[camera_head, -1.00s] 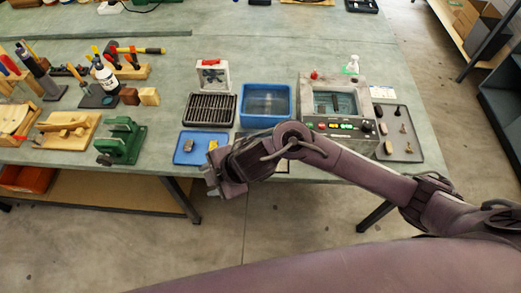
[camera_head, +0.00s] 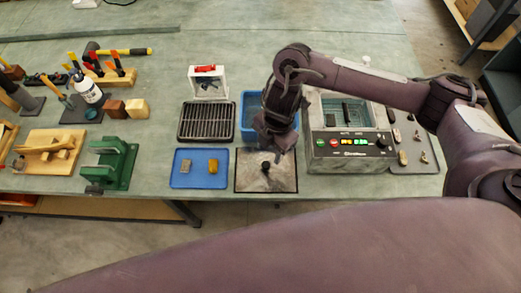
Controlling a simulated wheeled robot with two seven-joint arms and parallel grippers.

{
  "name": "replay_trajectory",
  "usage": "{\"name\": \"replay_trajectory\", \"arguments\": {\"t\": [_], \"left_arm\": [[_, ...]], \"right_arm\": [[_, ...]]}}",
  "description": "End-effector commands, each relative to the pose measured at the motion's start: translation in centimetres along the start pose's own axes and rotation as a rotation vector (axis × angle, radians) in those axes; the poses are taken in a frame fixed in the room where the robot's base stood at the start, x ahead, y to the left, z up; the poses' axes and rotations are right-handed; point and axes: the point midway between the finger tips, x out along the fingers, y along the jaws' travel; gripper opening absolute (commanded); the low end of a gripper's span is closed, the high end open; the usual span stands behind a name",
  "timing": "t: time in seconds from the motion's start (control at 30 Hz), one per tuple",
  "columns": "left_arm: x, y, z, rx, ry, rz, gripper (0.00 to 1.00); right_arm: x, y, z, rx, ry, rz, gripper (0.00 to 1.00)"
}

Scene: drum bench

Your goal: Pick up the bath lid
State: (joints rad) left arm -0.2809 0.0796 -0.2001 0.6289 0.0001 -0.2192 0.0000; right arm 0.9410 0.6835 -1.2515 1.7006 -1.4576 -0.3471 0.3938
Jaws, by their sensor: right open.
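The bath lid (camera_head: 252,182) is a flat grey square plate with a dark round knob (camera_head: 266,167) in its middle. It lies on the bench near the front edge, between the blue tray and the control-panel machine. My right gripper (camera_head: 272,151) hangs just above the knob and points down. Its jaws are open and appear empty; a gap to the knob is hard to judge. The ultrasonic-style bath (camera_head: 348,145), with its lit front panel, stands to the right with its basin uncovered. My left gripper is not in view.
A blue tray (camera_head: 178,181) with two small blocks lies left of the lid. A black rack (camera_head: 185,123) and a blue bin (camera_head: 249,135), partly hidden by my right arm, stand behind. Small parts lie on a grey tray (camera_head: 428,168) at right.

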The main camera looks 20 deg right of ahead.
Motion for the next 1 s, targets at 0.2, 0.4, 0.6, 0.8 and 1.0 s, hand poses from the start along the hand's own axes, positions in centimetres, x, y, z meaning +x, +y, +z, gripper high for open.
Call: {"name": "replay_trajectory", "arguments": {"t": [0.2, 0.4, 0.6, 0.8, 1.0], "left_arm": [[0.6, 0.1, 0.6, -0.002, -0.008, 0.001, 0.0], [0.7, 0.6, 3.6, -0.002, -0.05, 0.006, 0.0], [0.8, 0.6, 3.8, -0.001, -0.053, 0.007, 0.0], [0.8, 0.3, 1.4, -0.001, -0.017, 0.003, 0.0], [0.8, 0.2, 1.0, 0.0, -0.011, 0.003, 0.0]], "right_arm": [[2.0, -0.2, 0.0, 0.002, 0.002, -0.007, 0.48], [4.0, -0.1, 0.0, 0.003, 0.002, -0.007, 0.48], [6.7, 0.1, 0.1, 0.003, 0.001, -0.007, 0.48], [7.8, 0.2, 0.2, 0.001, -0.001, -0.004, 0.48], [7.8, 0.2, 0.2, 0.0, -0.001, -0.004, 0.42]]}}
